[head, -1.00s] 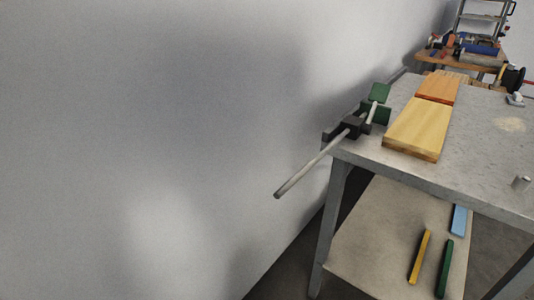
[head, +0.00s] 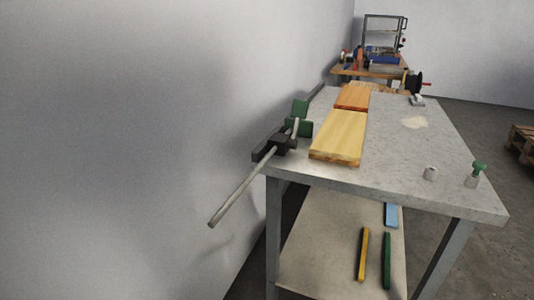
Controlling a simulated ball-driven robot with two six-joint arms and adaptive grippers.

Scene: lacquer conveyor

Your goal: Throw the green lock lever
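A small green-topped fitting (head: 479,166) stands on a metal post near the right front corner of the grey table (head: 400,165). At the table's left edge is a dark clamp-like device (head: 274,147) with green blocks (head: 300,108) and a long grey bar (head: 235,200) sticking out toward the front left. Which green part is the lock lever, I cannot tell for sure. Neither of my grippers is in view.
A pale wooden board (head: 338,137) and an orange-brown board (head: 353,97) lie on the table. A short metal cylinder (head: 430,173) stands near its front. Coloured bars, one yellow (head: 362,254), lie on the lower shelf (head: 320,235). A wall (head: 130,130) bounds the left; a pallet (head: 522,145) is at right.

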